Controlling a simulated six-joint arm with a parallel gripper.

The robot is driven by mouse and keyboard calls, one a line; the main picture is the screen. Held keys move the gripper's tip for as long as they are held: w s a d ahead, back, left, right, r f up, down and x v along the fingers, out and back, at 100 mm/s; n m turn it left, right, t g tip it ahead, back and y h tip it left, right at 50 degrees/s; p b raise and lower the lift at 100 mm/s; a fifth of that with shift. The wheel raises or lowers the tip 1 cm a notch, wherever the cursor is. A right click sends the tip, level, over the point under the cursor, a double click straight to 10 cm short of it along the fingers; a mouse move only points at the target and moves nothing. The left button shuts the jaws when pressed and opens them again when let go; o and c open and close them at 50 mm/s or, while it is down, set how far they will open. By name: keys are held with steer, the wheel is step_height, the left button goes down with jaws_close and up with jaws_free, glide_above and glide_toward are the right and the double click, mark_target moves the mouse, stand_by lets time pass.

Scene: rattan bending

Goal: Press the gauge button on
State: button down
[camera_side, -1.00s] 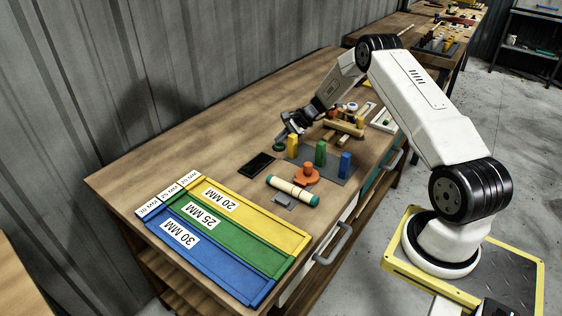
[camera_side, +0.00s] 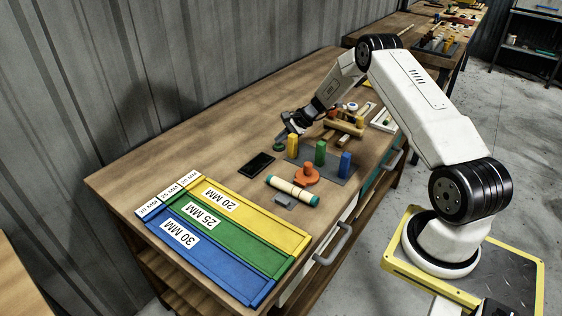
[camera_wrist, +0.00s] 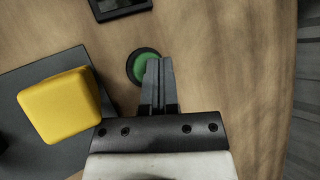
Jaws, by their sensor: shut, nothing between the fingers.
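The round green button (camera_wrist: 142,66) with a dark rim lies on the table; it also shows in the side view (camera_side: 279,147). My gripper (camera_wrist: 158,64) is shut and empty. In the wrist view its fingertips overlap the right part of the button. In the side view my gripper (camera_side: 282,138) is low, just above or at the button. I cannot tell whether the tips touch it. A black flat device (camera_side: 256,165), perhaps the gauge display, lies in front of the button; its edge shows in the wrist view (camera_wrist: 119,8).
A yellow block (camera_wrist: 60,104) stands close to the left of my gripper on a grey plate (camera_side: 335,171), with green (camera_side: 320,153) and blue posts (camera_side: 345,164). An orange piece (camera_side: 307,174), a cream roll (camera_side: 293,188) and coloured trays (camera_side: 290,241) lie nearer the front.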

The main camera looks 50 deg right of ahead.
mark_target(281, 144)
steer(key=shift+f, duration=0.5)
stand_by(0.8)
steer(key=shift+r, duration=0.5)
steer(key=shift+r, duration=2.95)
